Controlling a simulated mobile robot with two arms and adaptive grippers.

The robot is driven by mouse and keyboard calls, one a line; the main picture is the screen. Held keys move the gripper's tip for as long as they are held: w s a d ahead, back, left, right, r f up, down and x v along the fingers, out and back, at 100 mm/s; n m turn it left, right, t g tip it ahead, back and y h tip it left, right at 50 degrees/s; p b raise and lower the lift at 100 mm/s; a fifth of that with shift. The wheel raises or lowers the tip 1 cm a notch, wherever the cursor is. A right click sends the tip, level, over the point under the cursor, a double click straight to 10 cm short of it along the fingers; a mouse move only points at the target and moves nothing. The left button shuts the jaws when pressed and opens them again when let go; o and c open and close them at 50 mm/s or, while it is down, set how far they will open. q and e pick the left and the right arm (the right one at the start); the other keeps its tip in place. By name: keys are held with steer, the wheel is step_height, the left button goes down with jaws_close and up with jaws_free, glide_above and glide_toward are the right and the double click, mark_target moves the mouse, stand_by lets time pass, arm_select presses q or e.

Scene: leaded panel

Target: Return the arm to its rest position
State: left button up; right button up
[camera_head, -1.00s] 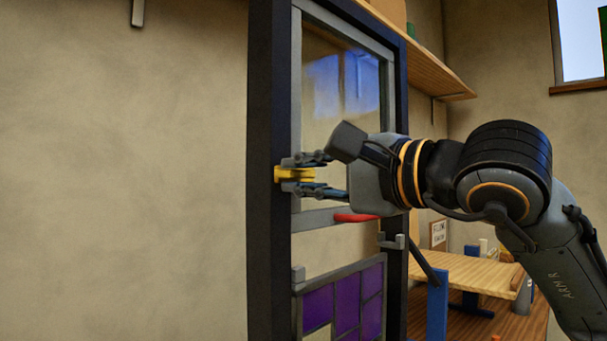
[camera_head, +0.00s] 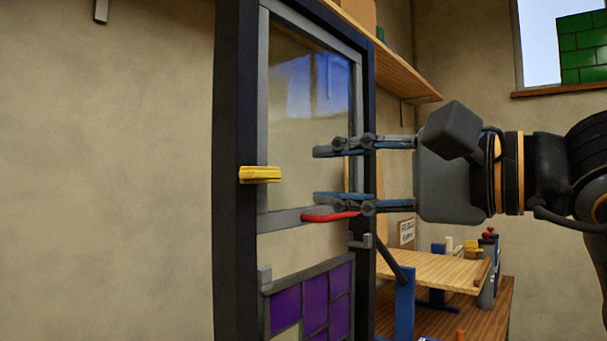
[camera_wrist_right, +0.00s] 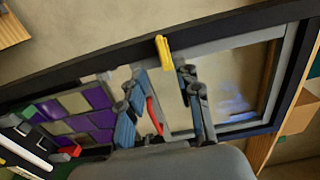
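My right gripper (camera_head: 322,175) is open and empty in the head view, in front of the framed panel (camera_head: 229,180). Its fingers point left, and a clear gap separates them from the yellow clip (camera_head: 260,175). The clip sits on the left upright of the dark frame. In the right wrist view the clip (camera_wrist_right: 163,52) lies ahead of the two spread fingers (camera_wrist_right: 162,85). A red handle-like piece (camera_head: 330,217) is on the grey crossbar below the lower finger. My left gripper is not in view.
Purple leaded panes (camera_head: 316,302) fill the frame's lower part, with glass above. Behind, at right, stand a tilted wooden board (camera_head: 437,269) and a blue post (camera_head: 404,305). A wooden shelf (camera_head: 400,72) runs along the wall above. Bare wall is at left.

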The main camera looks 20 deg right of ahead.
steer(key=shift+v, duration=0.75)
